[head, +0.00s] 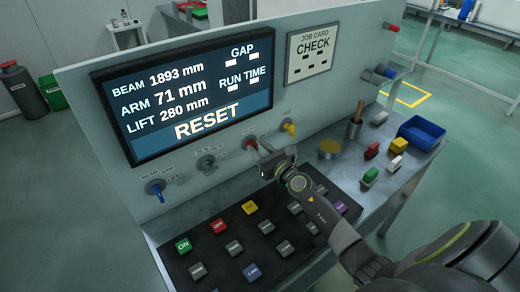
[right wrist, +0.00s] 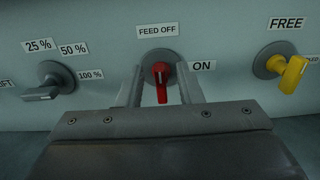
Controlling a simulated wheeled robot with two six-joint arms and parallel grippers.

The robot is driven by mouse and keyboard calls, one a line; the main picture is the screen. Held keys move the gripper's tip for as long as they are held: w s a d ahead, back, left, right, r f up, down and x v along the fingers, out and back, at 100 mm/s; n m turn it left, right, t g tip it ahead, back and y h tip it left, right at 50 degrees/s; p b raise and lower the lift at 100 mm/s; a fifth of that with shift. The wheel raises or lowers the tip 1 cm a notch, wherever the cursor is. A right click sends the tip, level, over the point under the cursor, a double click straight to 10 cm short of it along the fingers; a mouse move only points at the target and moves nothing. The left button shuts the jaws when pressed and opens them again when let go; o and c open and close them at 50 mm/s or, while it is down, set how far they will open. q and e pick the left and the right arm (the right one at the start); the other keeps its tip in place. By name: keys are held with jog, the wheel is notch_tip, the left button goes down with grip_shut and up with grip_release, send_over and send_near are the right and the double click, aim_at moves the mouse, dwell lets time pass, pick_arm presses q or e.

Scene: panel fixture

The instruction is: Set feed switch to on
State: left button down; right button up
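The feed switch is a red knob (right wrist: 161,78) on a grey round base on the upright panel. In the right wrist view its handle points straight down, with "FEED OFF" above it and "ON" to its right. In the head view the red knob (head: 249,143) is partly seen beside my right gripper (head: 264,152). In the right wrist view my right gripper (right wrist: 160,88) is open, one finger on each side of the red handle. Gaps show between fingers and handle, and I see no clear contact. My left gripper is not in view.
A yellow knob (right wrist: 292,73) is to the right and a grey percent selector (right wrist: 48,84) to the left. A blue knob (head: 156,188) sits further left under the screen (head: 190,95). Keys (head: 219,226) cover the console below. A blue bin (head: 420,132) stands right.

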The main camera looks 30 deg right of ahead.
jog(key=shift+c, duration=0.3)
grip_shut()
jog(key=shift+m, duration=0.3)
jog(key=m, duration=0.4)
jog(key=d+m+p, duration=0.1)
jog(key=m, duration=0.3)
jog(key=f+m+p, duration=0.1)
jog(key=m, duration=0.2)
jog(key=shift+w+d+m, duration=0.1)
jog(key=shift+d+m, duration=0.15)
jog(key=shift+m, duration=0.15)
jog(key=m, duration=0.2)
jog(key=m+p, duration=0.1)
jog(key=m, duration=0.2)
jog(key=shift+d+f, duration=0.15)
jog(key=shift+f, duration=0.25)
jog(key=shift+m, duration=0.4)
